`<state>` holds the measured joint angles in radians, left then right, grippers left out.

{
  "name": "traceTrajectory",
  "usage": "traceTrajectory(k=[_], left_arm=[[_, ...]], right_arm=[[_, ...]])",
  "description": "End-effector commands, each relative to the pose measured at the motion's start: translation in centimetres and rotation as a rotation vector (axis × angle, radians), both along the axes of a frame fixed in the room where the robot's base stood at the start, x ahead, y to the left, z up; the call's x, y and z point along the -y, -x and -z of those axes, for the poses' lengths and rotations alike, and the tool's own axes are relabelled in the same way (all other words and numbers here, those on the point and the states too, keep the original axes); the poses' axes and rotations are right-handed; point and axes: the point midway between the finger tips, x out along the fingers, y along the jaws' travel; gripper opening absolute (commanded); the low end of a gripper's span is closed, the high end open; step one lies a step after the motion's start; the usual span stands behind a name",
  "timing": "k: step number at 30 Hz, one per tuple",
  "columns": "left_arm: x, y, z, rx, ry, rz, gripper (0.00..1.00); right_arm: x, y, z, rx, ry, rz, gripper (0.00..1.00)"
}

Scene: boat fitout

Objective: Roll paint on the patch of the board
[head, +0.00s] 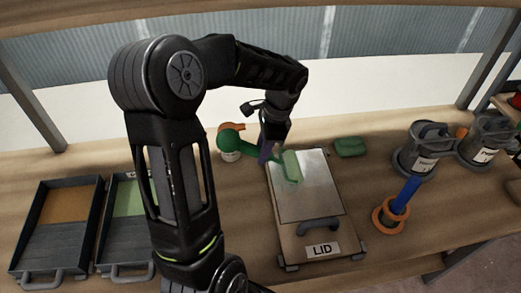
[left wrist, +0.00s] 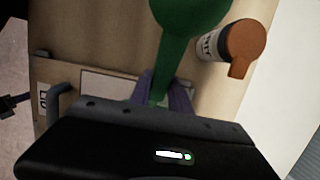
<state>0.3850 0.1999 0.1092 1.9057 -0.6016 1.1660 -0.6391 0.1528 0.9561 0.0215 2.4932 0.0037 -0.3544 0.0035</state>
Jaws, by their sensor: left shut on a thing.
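My left gripper (head: 268,148) is shut on the green roller (head: 231,141), whose round handle end sticks out to the left. The green handle (left wrist: 188,15) also shows in the left wrist view, between the purple-grey fingers (left wrist: 165,90). The pale green roller head (head: 291,166) is at the upper left part of the grey patch (head: 312,200) of the board (head: 292,245). I cannot tell whether it touches the patch. The board lies flat, with a grey handle and a "LID" label at its near end. My right gripper is not in view.
A tray with brown-orange content (head: 62,208) and a tray with light green content (head: 126,200) stand left, the second partly behind my arm. An orange-capped bottle (left wrist: 212,42) stands near the gripper. A green block (head: 350,147), grey cans (head: 417,160) and an orange-ringed blue tool (head: 404,195) are right.

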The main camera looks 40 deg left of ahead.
Motion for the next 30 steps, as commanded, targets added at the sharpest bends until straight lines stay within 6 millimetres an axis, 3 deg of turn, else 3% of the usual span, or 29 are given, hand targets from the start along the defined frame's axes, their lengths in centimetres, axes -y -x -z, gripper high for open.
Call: traceTrajectory(k=[12, 25, 30], left_arm=[[2.7, -3.4, 0.2, 0.001, 0.000, 0.003, 0.00], [3.0, -3.8, 0.3, -0.001, 0.000, 0.001, 0.00], [3.9, -4.9, 0.1, -0.002, 0.001, 0.004, 0.00]], right_arm=[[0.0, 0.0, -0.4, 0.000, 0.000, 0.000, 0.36], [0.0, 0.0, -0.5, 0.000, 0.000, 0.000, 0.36], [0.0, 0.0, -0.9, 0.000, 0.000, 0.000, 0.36]])
